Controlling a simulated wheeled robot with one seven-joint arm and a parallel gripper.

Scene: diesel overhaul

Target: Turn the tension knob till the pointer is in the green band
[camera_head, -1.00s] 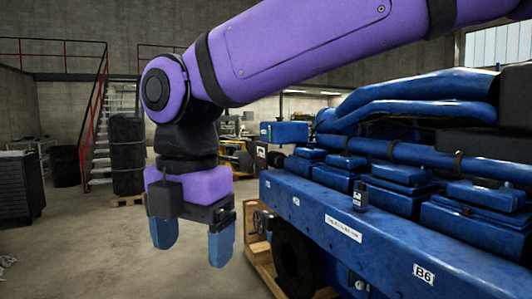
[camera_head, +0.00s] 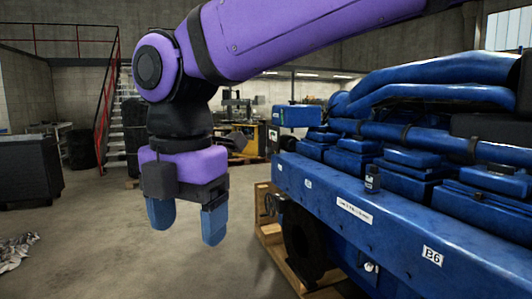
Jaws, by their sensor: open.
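My gripper (camera_head: 187,222) hangs in the air left of the engine, pointing down, with its two blue fingers apart and nothing between them. The blue engine (camera_head: 400,232) fills the right side. I cannot make out a tension knob, a pointer or a green band in this view. A small black bottle-like item (camera_head: 372,180) stands on the engine's ledge, well to the right of my gripper. White labels sit on the engine's side, one reading B6 (camera_head: 432,256).
The engine rests on a wooden pallet (camera_head: 268,232). Stairs with red rails (camera_head: 108,100) rise behind.

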